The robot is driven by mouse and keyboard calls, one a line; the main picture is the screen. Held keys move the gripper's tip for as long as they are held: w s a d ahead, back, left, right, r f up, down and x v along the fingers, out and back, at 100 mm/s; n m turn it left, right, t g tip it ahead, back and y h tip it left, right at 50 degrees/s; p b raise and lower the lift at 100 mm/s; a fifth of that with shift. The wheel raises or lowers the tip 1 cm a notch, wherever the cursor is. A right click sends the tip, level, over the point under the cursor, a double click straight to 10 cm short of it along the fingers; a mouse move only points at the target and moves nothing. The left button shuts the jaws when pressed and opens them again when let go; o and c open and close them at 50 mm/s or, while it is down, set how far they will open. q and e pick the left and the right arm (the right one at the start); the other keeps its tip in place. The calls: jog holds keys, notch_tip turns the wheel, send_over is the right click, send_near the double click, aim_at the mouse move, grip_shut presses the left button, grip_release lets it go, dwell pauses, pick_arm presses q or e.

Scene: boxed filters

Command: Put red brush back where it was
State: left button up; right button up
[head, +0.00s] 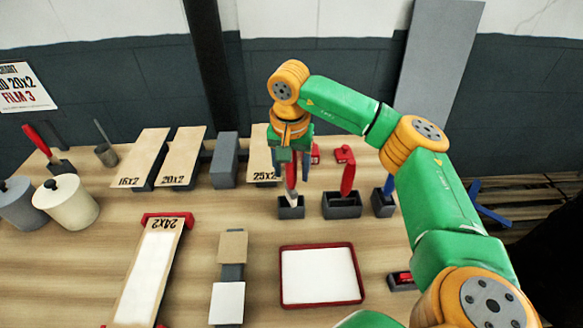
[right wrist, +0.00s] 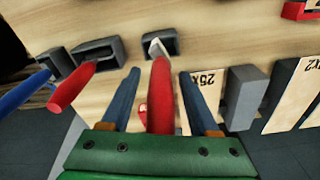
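The red brush (head: 291,176) has a red handle and a pale tip. The tip is at the small dark grey holder (head: 291,212); I cannot tell how deep it sits. My right gripper (head: 290,172) is around the handle from above. In the right wrist view, the brush (right wrist: 161,90) lies between the two fingers of my right gripper (right wrist: 158,82), with a gap on each side, so the gripper looks open. The holder (right wrist: 160,38) shows beyond the tip. My left gripper is not in view.
To the right stand a wider holder (head: 341,209) with a red-handled tool (head: 348,180) and another holder (head: 383,206) with a blue handle. A red-rimmed tray (head: 282,300) lies in front. Labelled boards and a grey block (head: 224,160) are to the left.

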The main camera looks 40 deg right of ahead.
jog(key=shift+r, duration=0.1)
jog(key=r, duration=0.4)
jog(key=r+p, duration=0.1)
jog(key=r, duration=0.3)
jog(key=r+p, duration=0.1)
jog(key=r, duration=0.4)
jog(key=shift+s+a, duration=0.4)
